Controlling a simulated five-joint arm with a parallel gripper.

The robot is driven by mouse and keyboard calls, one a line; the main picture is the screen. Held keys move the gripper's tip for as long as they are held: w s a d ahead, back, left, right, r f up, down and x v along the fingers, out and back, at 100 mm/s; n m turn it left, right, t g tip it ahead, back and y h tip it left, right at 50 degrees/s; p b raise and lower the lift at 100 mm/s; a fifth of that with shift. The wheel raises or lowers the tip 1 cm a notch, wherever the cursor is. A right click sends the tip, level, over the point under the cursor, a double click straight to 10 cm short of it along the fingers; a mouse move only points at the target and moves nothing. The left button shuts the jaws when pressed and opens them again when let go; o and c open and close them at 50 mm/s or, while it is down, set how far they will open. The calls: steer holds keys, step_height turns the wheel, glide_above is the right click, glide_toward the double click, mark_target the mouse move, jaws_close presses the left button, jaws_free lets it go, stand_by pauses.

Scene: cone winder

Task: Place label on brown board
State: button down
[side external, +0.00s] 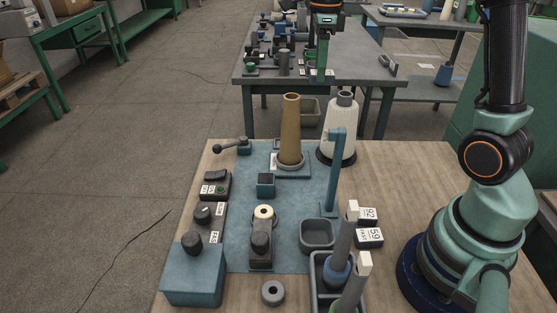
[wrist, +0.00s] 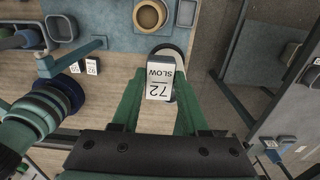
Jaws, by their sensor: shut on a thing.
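My gripper (wrist: 158,100) has its two green fingers shut on a white label (wrist: 160,80) reading SLOW and 72. In the side external view my gripper (side external: 322,58) hangs at the top, and the label (side external: 321,72) shows at its fingertips, above and beyond the far edge of the near table. In the wrist view the label hides part of a dark round base behind it. The only brown board-like surface I see is the light brown wooden top (side external: 410,170), also in the wrist view (wrist: 112,85); I cannot tell whether another brown board is present.
A brown cone (side external: 291,125) and a white cone (side external: 341,133) stand at the table's back. A blue post (side external: 335,170), grey bin (side external: 317,233) and number blocks (side external: 369,238) stand nearer. Control boxes line the left.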

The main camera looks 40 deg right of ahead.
steer(key=s+a+f, duration=0.1)
steer(key=s+f, duration=0.2)
steer(key=s, duration=1.3)
steer(key=f, duration=2)
steer(key=shift+w+a+f, duration=0.1)
steer(key=shift+a, duration=0.1)
steer(key=shift+f, duration=0.1)
steer(key=shift+c, duration=2.1)
jaws_free()
